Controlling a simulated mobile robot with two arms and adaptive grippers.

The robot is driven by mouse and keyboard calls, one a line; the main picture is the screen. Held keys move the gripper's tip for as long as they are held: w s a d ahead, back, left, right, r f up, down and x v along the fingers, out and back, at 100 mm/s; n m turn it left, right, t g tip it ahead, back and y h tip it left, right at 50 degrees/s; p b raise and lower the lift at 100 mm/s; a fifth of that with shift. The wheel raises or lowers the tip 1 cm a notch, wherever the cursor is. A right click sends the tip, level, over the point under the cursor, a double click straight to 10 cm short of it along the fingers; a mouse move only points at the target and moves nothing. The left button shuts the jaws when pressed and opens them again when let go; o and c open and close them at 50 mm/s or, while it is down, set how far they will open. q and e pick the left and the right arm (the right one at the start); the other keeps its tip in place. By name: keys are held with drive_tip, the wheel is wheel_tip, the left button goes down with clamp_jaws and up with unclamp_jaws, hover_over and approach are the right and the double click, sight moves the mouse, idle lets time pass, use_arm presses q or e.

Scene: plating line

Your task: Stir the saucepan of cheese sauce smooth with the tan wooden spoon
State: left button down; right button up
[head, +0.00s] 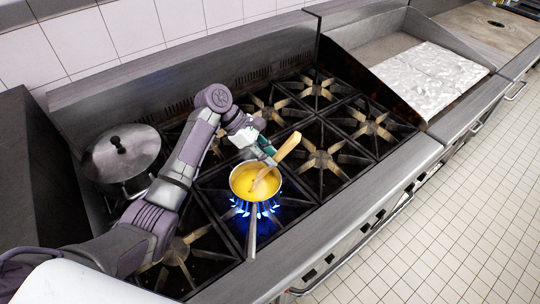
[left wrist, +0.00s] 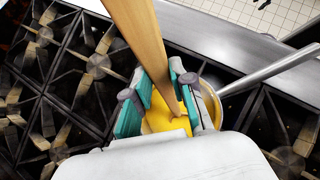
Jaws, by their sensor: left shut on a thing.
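A saucepan (head: 235,190) of yellow cheese sauce (head: 245,179) stands on a burner with blue flames under it, its handle pointing to the front edge. My left gripper (head: 265,155) is above the pan's far rim. It is shut on the tan wooden spoon (head: 287,147), which is tilted, its upper end to the upper right and its lower end in the sauce. In the left wrist view the spoon (left wrist: 143,40) passes between the teal fingers (left wrist: 160,100), and the sauce (left wrist: 160,120) shows below them. The spoon's lower tip is hidden in the sauce. My right gripper is not in view.
A lidded steel pot (head: 122,155) stands at the left of the black stove grates (head: 335,140). Several other burners are empty. A flat griddle (head: 435,80) is to the right, and tiled floor (head: 450,230) lies in front.

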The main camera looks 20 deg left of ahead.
sight(291, 137)
use_arm(q)
drive_tip(key=shift+w+d+r, duration=0.1)
drive_tip(key=shift+d+r, duration=0.75)
drive_tip(key=shift+r, duration=0.7)
drive_tip(key=shift+d+r, duration=0.75)
drive_tip(key=shift+r, duration=0.7)
drive_tip(key=shift+d+r, duration=0.75)
drive_tip(key=shift+r, duration=0.7)
drive_tip(key=shift+r, duration=2)
